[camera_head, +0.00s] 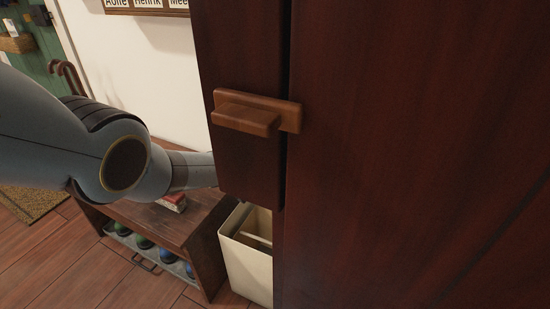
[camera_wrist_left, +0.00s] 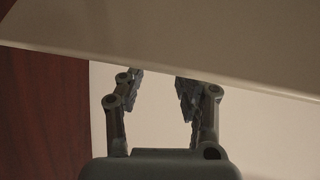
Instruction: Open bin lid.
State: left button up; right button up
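A cream bin (camera_head: 248,268) stands on the floor at the lower middle of the head view, partly hidden by the dark wood cabinet. Its top shows a rim and a recessed inner part; I cannot tell how its lid sits. My left arm comes in from the left and its gripper is hidden behind the cabinet edge there. In the left wrist view my left gripper (camera_wrist_left: 158,80) has its fingers apart with nothing visible between them. The fingertips are at the lower edge of a pale cream panel (camera_wrist_left: 190,45), likely part of the bin; contact is unclear. My right gripper is out of view.
The dark reddish cabinet (camera_head: 420,150) with a wooden handle (camera_head: 248,118) fills the right side, close by. A low wooden bench (camera_head: 205,240) with a red item on top and bottles beneath stands left of the bin. Open plank floor (camera_head: 90,265) lies at lower left.

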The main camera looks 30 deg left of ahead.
pick_arm(q)
jog(key=shift+o, duration=1.3)
jog(key=shift+f, duration=0.1)
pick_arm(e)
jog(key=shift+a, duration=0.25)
pick_arm(q)
jog(key=shift+s+a, duration=0.1)
jog(key=shift+s, duration=0.1)
jog(key=shift+s+a, duration=0.1)
jog(key=shift+s, duration=0.2)
jog(key=v, duration=0.6)
jog(key=shift+s+r, duration=0.2)
jog(key=shift+r, duration=0.05)
jog(key=shift+c, duration=0.2)
